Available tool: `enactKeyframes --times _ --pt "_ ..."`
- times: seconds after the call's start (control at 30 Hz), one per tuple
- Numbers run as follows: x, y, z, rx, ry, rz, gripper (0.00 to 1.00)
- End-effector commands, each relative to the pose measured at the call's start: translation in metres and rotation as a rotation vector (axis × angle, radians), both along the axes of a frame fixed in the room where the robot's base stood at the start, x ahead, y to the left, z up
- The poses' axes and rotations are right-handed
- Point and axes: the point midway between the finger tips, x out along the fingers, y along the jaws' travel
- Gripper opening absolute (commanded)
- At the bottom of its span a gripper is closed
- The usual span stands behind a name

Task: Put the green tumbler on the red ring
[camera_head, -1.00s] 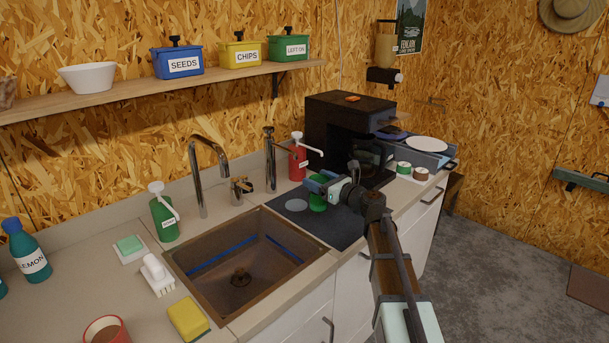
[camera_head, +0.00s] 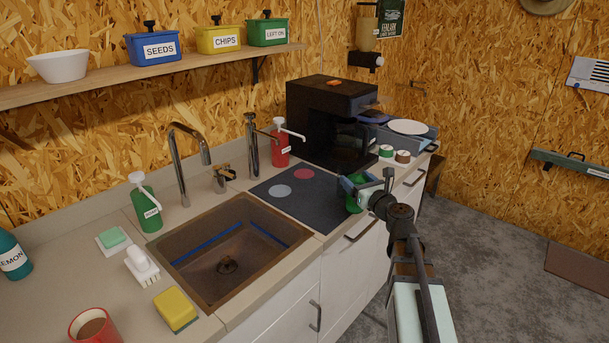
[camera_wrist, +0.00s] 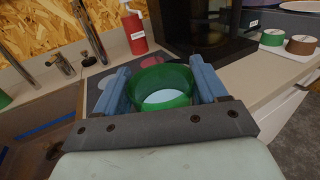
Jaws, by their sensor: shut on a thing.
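My gripper (camera_head: 352,188) is shut on the green tumbler (camera_head: 354,204), near the right front edge of the dark mat. In the wrist view the tumbler (camera_wrist: 163,103) is upright between the two blue fingers, its open rim up. Whether its base touches the mat is not clear. The red ring (camera_head: 304,174) looks like a flat reddish disc on the mat, to the left of and behind the tumbler. It is uncovered in the head view.
A pale grey disc (camera_head: 280,191) lies on the dark mat (camera_head: 312,212), left of the red one. The sink (camera_head: 226,262) is to the left. A red pump bottle (camera_head: 281,150) and a black coffee machine (camera_head: 327,112) stand behind the mat. The counter's front edge is close.

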Motion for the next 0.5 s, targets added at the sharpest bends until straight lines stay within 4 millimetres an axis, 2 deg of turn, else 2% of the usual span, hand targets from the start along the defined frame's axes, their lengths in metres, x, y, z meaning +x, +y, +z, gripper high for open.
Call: enactKeyframes --times 0.2,0.5 --pt "0.011 -0.021 0.011 -0.001 -0.003 -0.178 0.25" --pt "0.021 -0.030 0.030 0.000 -0.003 -0.308 0.25"
